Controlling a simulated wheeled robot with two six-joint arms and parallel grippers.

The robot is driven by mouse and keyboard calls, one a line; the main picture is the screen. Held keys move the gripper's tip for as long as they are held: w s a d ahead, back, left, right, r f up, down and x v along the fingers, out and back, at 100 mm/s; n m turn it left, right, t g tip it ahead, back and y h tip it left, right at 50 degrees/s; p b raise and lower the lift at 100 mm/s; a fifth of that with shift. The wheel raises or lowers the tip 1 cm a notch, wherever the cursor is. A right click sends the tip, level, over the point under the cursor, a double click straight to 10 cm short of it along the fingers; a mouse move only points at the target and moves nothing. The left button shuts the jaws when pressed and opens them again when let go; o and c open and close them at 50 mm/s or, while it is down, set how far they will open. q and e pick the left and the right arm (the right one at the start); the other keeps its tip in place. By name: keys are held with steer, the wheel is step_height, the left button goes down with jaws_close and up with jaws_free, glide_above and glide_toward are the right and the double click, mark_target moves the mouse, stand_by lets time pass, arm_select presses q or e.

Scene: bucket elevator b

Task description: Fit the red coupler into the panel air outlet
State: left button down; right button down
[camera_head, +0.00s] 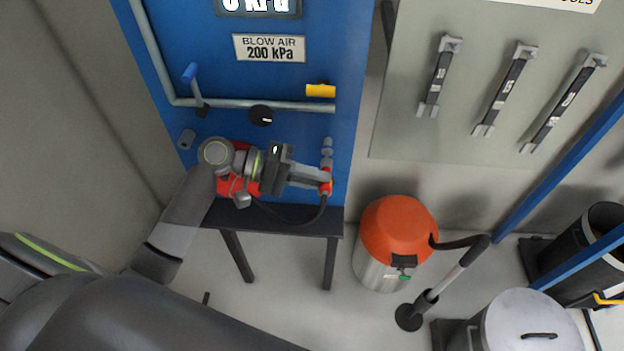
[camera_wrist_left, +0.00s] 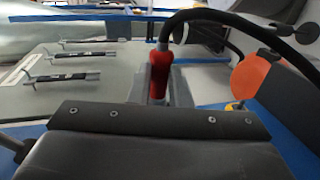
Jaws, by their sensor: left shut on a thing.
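The red coupler (camera_head: 326,187) is in my left gripper (camera_head: 322,178), in front of the blue panel at its right side. In the left wrist view the coupler (camera_wrist_left: 160,72) stands upright between the fingers, with the black hose (camera_wrist_left: 190,16) leaving its end. In the head view the hose (camera_head: 318,213) hangs below the coupler and curves left. A grey fitting that looks like the air outlet (camera_head: 327,147) is on the panel just above the coupler. They are close and nearly in line; I cannot tell whether they touch. My right gripper is not in view.
The blue panel (camera_head: 345,60) carries a grey pipe, a yellow handle (camera_head: 320,90) and a black knob (camera_head: 261,115). A dark shelf (camera_head: 310,218) is below, with a red object (camera_head: 225,184) partly hidden by my arm. An orange-topped vacuum (camera_head: 398,230) stands to the right.

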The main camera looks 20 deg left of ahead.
arm_select(q)
steer(key=shift+w+a+b, duration=0.15)
steer(key=shift+w+b, duration=0.05)
steer(key=shift+w, duration=0.3)
steer(key=shift+w+a+b, duration=0.15)
steer(key=shift+w, duration=0.35)
steer(key=c, duration=1.3)
jaws_free()
steer(key=shift+b+v, duration=2.45)
steer(key=shift+v, duration=6.3)
